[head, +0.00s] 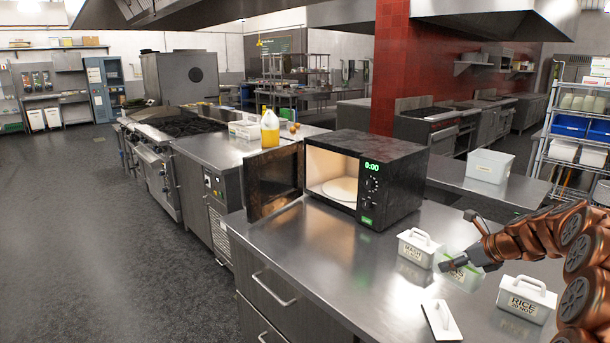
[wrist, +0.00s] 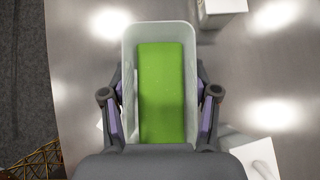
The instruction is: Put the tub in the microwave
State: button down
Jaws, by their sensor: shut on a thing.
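The tub (head: 464,278) is a translucent, open container with green content, at the right of the counter in the head view. In the wrist view the tub (wrist: 189,36) fills the middle, with a green block inside. My gripper (head: 464,263) is shut on the tub, one finger on each long side in the wrist view (wrist: 160,105). I cannot tell whether the tub is clear of the counter. The microwave (head: 398,165) stands on the counter to the left and behind, its door (head: 274,181) swung open to the left. Its lit inside shows a pale, empty turntable (head: 342,188).
A lidded white box labelled MASH (head: 416,250) stands left of the tub, and one labelled RICE (head: 526,299) to its right. A loose white lid (head: 441,320) lies in front. The steel counter (head: 325,250) is bare in front of the microwave.

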jog(key=s+a+f+m+h, duration=0.1)
jog(key=s+a+m, duration=0.1)
jog(key=a, duration=0.5)
jog(key=s+a+f+m+t+h, duration=0.1)
jog(key=a+f+m+h, duration=0.1)
jog(key=a, duration=0.5)
jog(key=s+a+f+m+h, duration=0.1)
jog(key=s+a+f+m, duration=0.1)
jog(key=a, duration=0.5)
jog(key=shift+s+a+f+h, duration=0.1)
jog(key=shift+s+a+h, duration=0.1)
jog(key=shift+s+h, duration=0.15)
jog(key=shift+s+f+m, duration=0.1)
jog(key=shift+s+m, duration=0.1)
jog(key=shift+m, duration=0.1)
